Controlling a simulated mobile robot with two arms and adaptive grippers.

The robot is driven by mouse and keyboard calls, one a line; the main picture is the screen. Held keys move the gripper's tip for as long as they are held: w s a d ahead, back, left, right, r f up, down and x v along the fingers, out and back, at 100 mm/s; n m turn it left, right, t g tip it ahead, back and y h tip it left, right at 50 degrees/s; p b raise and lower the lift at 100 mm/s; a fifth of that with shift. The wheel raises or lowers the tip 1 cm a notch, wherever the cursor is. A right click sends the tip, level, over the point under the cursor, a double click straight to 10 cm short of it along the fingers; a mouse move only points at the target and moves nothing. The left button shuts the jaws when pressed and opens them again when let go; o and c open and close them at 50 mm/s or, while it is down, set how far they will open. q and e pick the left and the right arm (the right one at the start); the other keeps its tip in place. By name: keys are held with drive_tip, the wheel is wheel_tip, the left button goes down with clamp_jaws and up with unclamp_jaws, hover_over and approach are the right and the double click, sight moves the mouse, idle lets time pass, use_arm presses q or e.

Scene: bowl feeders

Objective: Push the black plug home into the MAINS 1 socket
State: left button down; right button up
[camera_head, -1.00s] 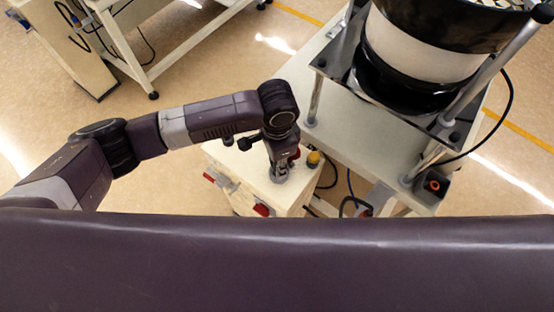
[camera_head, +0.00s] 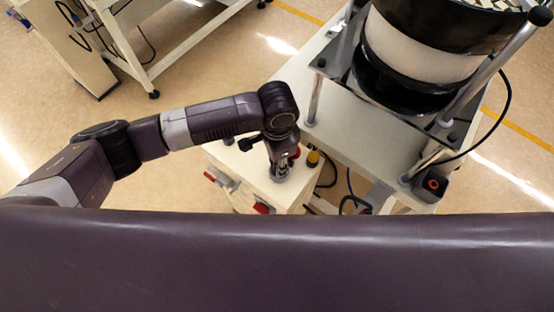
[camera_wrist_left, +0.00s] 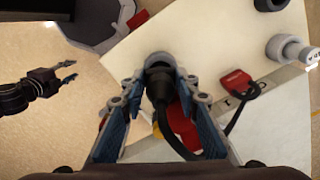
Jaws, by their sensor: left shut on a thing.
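My left gripper (camera_head: 283,170) points down at the top of a cream cabinet (camera_head: 235,160). In the left wrist view its two blue-padded fingers (camera_wrist_left: 161,88) are shut on the black plug (camera_wrist_left: 158,88), whose black cable curves down and right. The plug's far end meets a round grey-rimmed opening (camera_wrist_left: 160,60) on the cream surface; how deep it sits cannot be told. No MAINS 1 label is readable. The plug is hidden by the gripper in the head view. My right gripper (camera_wrist_left: 68,71) shows at the left of the wrist view, empty with its fingers apart.
A red fitting (camera_wrist_left: 236,82) with a black cable lies right of the plug, and a red part (camera_wrist_left: 184,125) lies under the left fingers.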

use_arm(q)
drive_tip(key=shift+p, duration=0.4)
idle(0.4)
drive_tip(key=shift+f+b, duration=0.4)
drive_tip(key=shift+f, duration=0.9)
idle(0.7)
drive_tip(key=c, duration=1.4)
unclamp_jaws()
drive_tip(key=shift+o, duration=1.1)
wheel_tip(320, 180, up, 5)
drive_tip(key=p, duration=0.5)
drive_tip(key=shift+r+p, duration=0.1)
drive_tip(key=shift+p, duration=0.3)
drive_tip(key=shift+r+p, duration=0.85)
drive_tip(key=shift+r, duration=0.15)
